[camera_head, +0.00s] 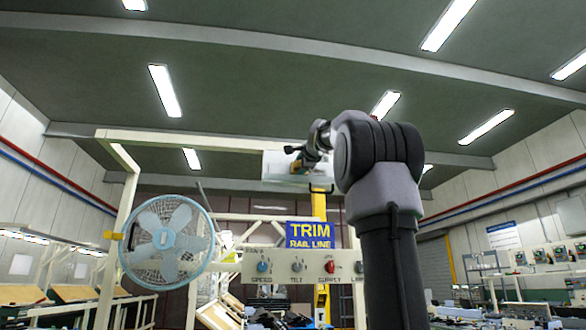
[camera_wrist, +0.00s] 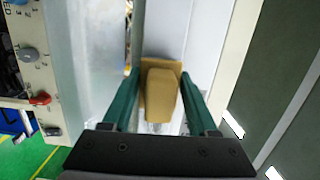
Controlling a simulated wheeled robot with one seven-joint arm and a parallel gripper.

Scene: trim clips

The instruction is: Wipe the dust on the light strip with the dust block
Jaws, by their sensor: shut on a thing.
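The light strip (camera_head: 285,167) is a pale, partly see-through box under the overhead beam in the head view. In the wrist view its pale surface (camera_wrist: 95,60) runs up the picture beside a white band. My gripper (camera_head: 312,155) is at the strip's right part. In the wrist view its green fingers are shut on the tan dust block (camera_wrist: 161,95), one on each side. The block is in front of the white band; I cannot tell whether it touches. The block is hard to make out in the head view. I cannot make out the dust clearly.
A blue fan (camera_head: 166,240) stands to the left. A panel with several knobs (camera_head: 300,267) and a blue TRIM RAIL LINE sign (camera_head: 310,235) are below the strip. The cream overhead beam (camera_head: 200,140) runs just above it.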

